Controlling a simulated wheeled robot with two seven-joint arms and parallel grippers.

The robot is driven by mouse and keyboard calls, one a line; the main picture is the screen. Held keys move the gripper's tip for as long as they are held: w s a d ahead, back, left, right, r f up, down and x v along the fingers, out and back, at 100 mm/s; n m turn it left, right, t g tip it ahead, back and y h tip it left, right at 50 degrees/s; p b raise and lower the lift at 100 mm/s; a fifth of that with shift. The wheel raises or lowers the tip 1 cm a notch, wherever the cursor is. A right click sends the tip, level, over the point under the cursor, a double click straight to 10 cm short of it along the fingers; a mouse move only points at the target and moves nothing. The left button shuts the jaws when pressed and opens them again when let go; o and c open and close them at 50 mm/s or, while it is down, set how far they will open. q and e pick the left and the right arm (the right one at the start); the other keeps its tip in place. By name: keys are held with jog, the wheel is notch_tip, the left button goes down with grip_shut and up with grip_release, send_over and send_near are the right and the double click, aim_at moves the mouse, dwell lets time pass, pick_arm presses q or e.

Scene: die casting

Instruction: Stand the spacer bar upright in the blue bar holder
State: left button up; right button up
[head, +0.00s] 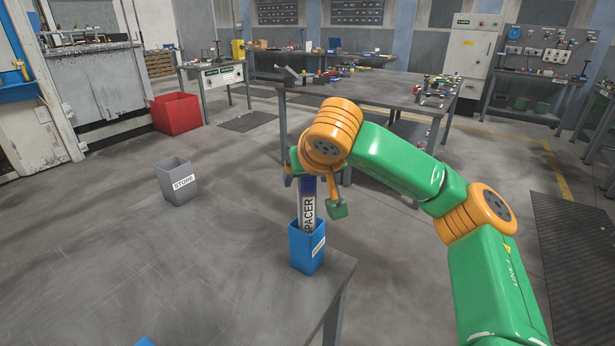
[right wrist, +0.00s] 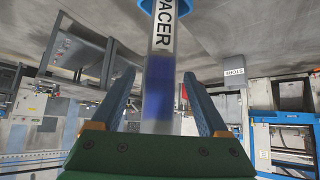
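The spacer bar (head: 307,212), a pale bar with a "SPACER" label and a blue band, stands upright with its lower end inside the blue bar holder (head: 306,250) near the table's right edge. In the right wrist view the bar (right wrist: 161,60) runs from the holder's blue rim (right wrist: 147,6) back between my right gripper's fingers (right wrist: 159,75). There is a gap between each finger and the bar, so the gripper is open around it. In the head view my right gripper (head: 318,185) is at the bar's top, partly hidden by its own wrist. My left gripper is not seen.
A grey "STONE" bin (head: 178,181) stands at the left on the grey table (head: 200,270). A small blue piece (head: 146,342) shows at the bottom edge. A red bin (head: 176,114) and a cluttered workbench (head: 380,97) are beyond. Much of the table is clear.

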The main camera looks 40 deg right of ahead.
jog(key=v, duration=0.7)
dwell(0.9)
